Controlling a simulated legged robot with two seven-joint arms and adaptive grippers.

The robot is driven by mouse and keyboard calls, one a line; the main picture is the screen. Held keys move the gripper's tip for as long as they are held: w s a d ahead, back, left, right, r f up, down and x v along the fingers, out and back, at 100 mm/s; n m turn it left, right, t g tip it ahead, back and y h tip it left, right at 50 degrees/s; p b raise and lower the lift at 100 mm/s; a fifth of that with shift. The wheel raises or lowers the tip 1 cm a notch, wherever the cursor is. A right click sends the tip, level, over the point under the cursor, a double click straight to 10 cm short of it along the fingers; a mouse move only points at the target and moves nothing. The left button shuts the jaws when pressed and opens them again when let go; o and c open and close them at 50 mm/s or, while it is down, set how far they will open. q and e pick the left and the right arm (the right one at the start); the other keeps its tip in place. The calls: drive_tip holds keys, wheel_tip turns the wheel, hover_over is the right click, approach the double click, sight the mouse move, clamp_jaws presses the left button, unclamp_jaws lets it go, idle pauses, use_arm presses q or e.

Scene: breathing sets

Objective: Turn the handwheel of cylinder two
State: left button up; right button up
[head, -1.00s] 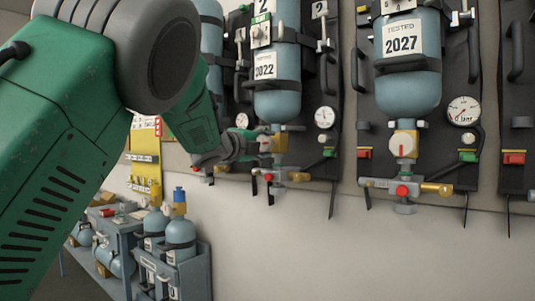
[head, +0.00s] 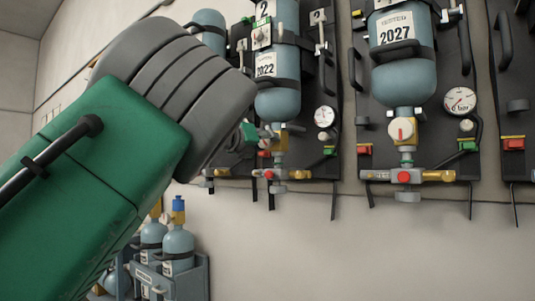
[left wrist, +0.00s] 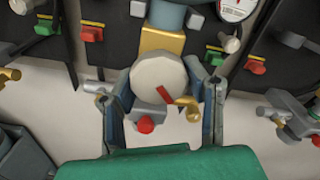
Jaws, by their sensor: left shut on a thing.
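Cylinder two (head: 277,95), a blue-grey bottle with a 2 plate and a 2022 label, hangs upright on a dark wall panel. Its round off-white handwheel (left wrist: 158,75), with a red mark at its lower right, shows in the left wrist view. My left gripper (left wrist: 163,88) has one finger on each side of the wheel and is shut on it. In the head view the gripper (head: 262,136) is small at the valve below the cylinder, and it mostly hides the wheel. My right gripper is in neither view.
The 2027 cylinder (head: 402,70) with its own white handwheel (head: 401,130) hangs to the right. A gauge (head: 324,117) and a red knob (left wrist: 145,124) sit close to the grip. A rack of bottles (head: 177,279) stands below left.

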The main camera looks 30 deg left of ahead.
use_arm(q)
drive_tip(key=m+b, duration=0.1)
drive_tip(key=f+m+b, duration=0.1)
drive_tip(key=m+b, duration=0.1)
drive_tip(key=shift+a+m, duration=0.1)
drive_tip(key=shift+m, duration=0.2)
drive_tip(key=m+b, duration=0.2)
drive_tip(key=m, duration=0.1)
drive_tip(key=shift+w+a+r+b, duration=0.1)
drive_tip(key=shift+r+b, duration=0.1)
drive_tip(key=shift+b, duration=0.2)
drive_tip(key=shift+m, duration=0.6)
drive_tip(key=shift+r+b, duration=0.1)
drive_tip(key=shift+b, duration=0.2)
drive_tip(key=o, duration=1.2)
drive_tip(key=shift+c, duration=0.2)
drive_tip(key=shift+a+r, duration=0.1)
drive_tip(key=shift+r, duration=0.05)
